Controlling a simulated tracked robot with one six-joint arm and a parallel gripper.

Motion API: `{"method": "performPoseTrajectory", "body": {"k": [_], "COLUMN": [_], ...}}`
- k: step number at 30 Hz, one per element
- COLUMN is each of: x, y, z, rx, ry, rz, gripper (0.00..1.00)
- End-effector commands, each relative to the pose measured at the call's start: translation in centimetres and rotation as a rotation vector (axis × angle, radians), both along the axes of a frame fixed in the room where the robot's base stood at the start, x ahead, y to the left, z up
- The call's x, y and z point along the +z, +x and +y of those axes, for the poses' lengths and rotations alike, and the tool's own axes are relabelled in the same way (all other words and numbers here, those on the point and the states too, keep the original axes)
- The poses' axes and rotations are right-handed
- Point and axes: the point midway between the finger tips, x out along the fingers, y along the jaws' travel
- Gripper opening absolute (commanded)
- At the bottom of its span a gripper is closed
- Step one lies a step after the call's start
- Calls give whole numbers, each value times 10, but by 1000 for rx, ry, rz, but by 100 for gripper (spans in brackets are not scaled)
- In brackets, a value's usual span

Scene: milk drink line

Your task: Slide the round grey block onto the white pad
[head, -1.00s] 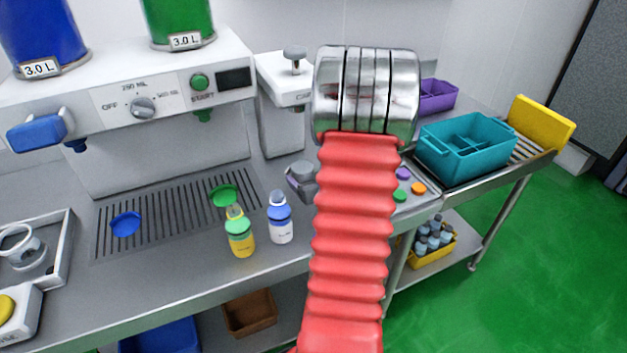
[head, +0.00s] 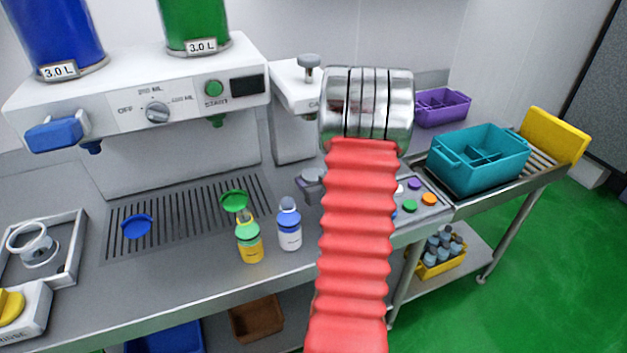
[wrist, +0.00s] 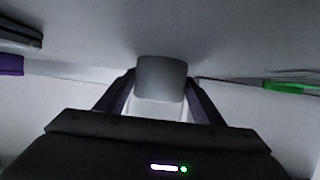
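The round grey block (wrist: 160,78) shows in the wrist view between the two fingers of my gripper (wrist: 160,88). The fingertips lie against its left and right sides, with no clear gap. A pale strip shows just below the block between the fingers; I cannot tell whether it is the white pad.
A button panel (head: 428,207) is partly hidden on the right. A teal crate (head: 480,165) and a purple bin (head: 442,108) stand farther right.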

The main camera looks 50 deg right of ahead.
Motion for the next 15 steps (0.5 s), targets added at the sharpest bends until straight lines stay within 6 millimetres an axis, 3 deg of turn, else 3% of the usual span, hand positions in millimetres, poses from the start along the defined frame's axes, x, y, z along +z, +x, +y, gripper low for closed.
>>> {"method": "performPoseTrajectory", "body": {"k": [15], "x": [0], "y": [0], "z": [0], "rx": [0], "ry": [0], "rz": [0], "gripper": [28]}}
